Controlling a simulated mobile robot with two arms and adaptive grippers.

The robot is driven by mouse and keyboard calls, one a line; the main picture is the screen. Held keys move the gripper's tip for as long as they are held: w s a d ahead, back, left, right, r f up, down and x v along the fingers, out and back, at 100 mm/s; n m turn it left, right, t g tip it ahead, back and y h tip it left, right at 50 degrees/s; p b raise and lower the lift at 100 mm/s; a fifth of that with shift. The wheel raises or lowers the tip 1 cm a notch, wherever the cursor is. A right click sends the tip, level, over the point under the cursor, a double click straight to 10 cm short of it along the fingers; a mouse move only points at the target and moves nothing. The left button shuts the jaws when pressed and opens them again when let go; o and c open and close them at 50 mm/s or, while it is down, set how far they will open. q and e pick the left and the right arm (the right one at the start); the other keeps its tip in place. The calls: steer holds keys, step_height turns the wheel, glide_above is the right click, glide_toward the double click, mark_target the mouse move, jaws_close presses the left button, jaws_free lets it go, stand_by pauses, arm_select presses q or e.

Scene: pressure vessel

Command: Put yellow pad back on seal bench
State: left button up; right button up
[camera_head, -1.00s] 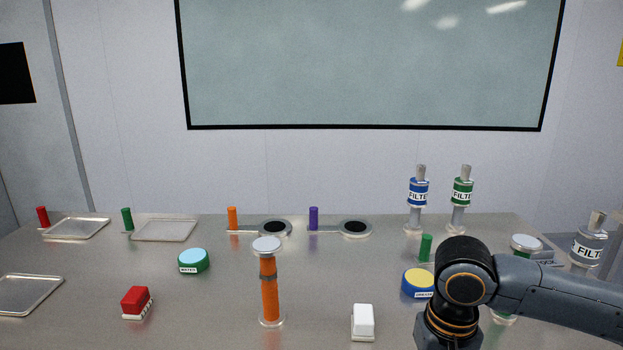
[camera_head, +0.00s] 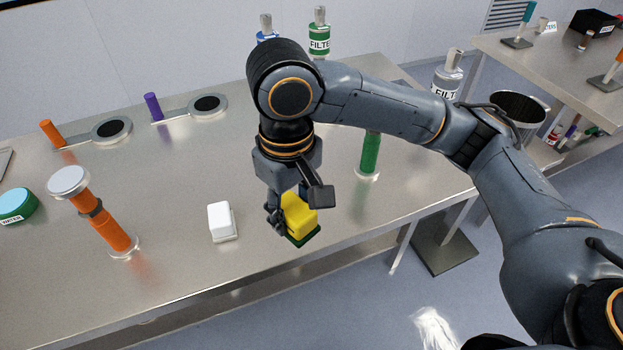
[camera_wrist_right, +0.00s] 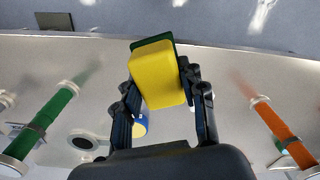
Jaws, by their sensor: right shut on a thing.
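The yellow pad (camera_head: 300,211) is a yellow block on a dark green base. It shows close up in the wrist view (camera_wrist_right: 159,77), between the fingers. My right gripper (camera_head: 283,213) points down and is shut on the pad near the front edge of the metal bench (camera_head: 180,265). I cannot tell whether the pad touches the bench top. Part of the pad's left side is hidden by the fingers. My left gripper is not in view.
A white pad (camera_head: 222,221) lies left of the gripper, with an orange-handled post (camera_head: 105,224) further left. A green post (camera_head: 370,152) stands to the right. A second metal table (camera_head: 540,75) is at the upper right, beyond a dark bin (camera_head: 519,112).

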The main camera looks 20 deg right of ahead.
steer(key=shift+w+d+f, duration=0.1)
steer(key=shift+w, duration=0.3)
steer(key=w+d+f, duration=0.1)
steer(key=w+f, duration=0.1)
steer(key=w, duration=0.1)
steer(key=w+d+f, duration=0.1)
steer(key=w+f, duration=0.2)
steer(key=w+d+f+p, duration=0.1)
steer(key=w+f, duration=0.1)
steer(key=w, duration=0.2)
steer(key=shift+d+f, duration=0.2)
steer(key=shift+d, duration=0.15)
steer(key=shift+w+f, duration=0.3)
steer(key=shift+f, duration=0.2)
steer(key=f, duration=0.2)
steer(key=f+p, duration=0.1)
steer(key=shift+w+d+f, duration=0.1)
steer(key=shift+w+d, duration=0.15)
steer(key=shift+w, duration=0.1)
steer(key=shift+f, duration=0.35)
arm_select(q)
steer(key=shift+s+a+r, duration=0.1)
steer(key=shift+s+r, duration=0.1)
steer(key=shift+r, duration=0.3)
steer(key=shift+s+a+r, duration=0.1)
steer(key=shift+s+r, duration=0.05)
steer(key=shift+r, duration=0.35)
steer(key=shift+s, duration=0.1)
